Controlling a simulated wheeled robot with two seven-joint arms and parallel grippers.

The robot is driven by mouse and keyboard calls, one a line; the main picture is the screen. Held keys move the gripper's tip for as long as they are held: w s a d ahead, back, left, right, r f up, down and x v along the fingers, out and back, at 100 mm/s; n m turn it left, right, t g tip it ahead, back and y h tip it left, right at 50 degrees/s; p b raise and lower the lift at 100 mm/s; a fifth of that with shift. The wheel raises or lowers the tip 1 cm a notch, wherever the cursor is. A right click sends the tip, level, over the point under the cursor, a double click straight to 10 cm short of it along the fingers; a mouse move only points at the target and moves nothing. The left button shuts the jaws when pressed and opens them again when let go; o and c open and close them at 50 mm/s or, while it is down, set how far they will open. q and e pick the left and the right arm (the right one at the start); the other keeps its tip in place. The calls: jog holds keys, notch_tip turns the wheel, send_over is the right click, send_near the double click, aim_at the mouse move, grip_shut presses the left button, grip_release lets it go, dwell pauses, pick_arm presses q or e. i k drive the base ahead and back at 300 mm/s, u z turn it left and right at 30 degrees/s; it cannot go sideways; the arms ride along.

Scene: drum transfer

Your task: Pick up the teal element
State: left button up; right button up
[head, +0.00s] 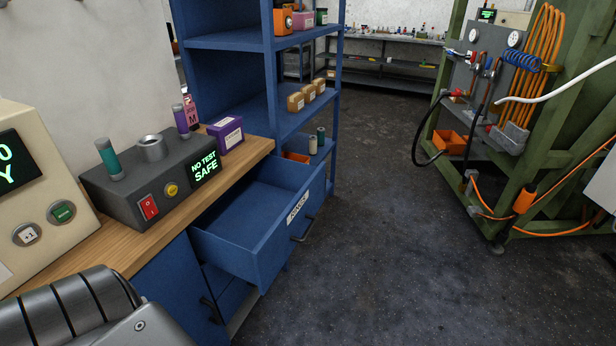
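A teal cylinder (108,156), the teal element, stands upright and slightly tilted at the left end of a dark grey tester box (140,193) on the wooden bench. A metal ring-like socket (151,148) is to its right, and a purple cylinder (181,121) stands at the box's far end. The tester's screen reads "NO TEST SAFE". Part of my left arm shows at the bottom left, but neither gripper is in view.
A beige device (38,180) stands left of the tester. A purple carton (226,134) lies behind it. An open blue drawer (262,226) juts out below the wooden bench top (129,246). Blue shelves (230,40) rise behind. The floor (400,230) on the right is clear.

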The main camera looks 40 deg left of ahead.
aim_at(321, 131)
jog(key=u, duration=1.2)
